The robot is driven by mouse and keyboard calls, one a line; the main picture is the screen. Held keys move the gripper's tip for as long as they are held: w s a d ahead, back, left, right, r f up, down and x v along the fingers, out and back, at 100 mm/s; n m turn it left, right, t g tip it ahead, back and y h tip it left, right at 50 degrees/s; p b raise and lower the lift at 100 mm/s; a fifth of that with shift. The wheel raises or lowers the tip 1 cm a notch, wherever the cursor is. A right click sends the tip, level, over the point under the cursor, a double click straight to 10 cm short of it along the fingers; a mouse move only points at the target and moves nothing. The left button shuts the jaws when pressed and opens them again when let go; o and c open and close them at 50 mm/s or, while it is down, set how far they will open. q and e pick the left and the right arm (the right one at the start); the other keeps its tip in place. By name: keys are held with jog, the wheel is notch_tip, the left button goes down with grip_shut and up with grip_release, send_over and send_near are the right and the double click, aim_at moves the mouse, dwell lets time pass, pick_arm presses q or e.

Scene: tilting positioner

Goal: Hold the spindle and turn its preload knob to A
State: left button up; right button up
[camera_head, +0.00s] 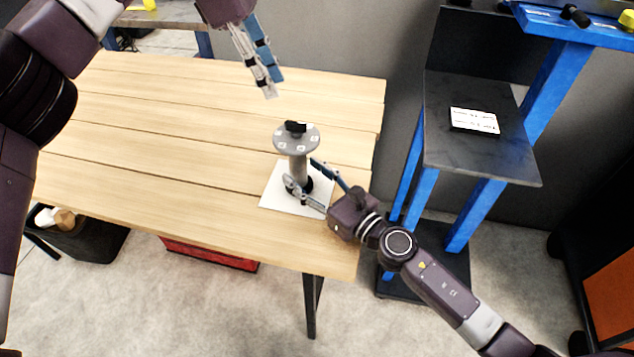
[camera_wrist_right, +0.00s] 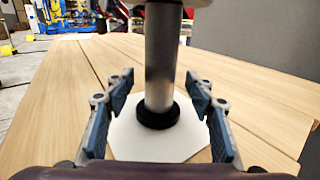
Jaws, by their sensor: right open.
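The spindle (camera_head: 298,167) stands upright on a white base plate (camera_head: 281,199) on the wooden table. Its grey round top disc (camera_head: 285,143) carries several small labels, too small to read. The black preload knob (camera_head: 295,127) sits on top of the disc. My right gripper (camera_head: 298,172) is open low around the spindle's column, one finger on each side. In the right wrist view the column (camera_wrist_right: 161,60) stands between the open fingers with gaps on both sides, above a black collar (camera_wrist_right: 158,114). My left gripper (camera_head: 271,88) is above and behind the knob, empty; its fingers look close together.
The wooden table (camera_head: 180,130) is otherwise clear. To the right is a blue-framed stand with a dark shelf (camera_head: 470,155) bearing a white card (camera_head: 474,120). A black bin (camera_head: 85,240) and a red crate (camera_head: 210,254) are below the table's front edge.

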jog(key=shift+x, duration=1.25)
jog(key=shift+c, duration=0.6)
grip_shut()
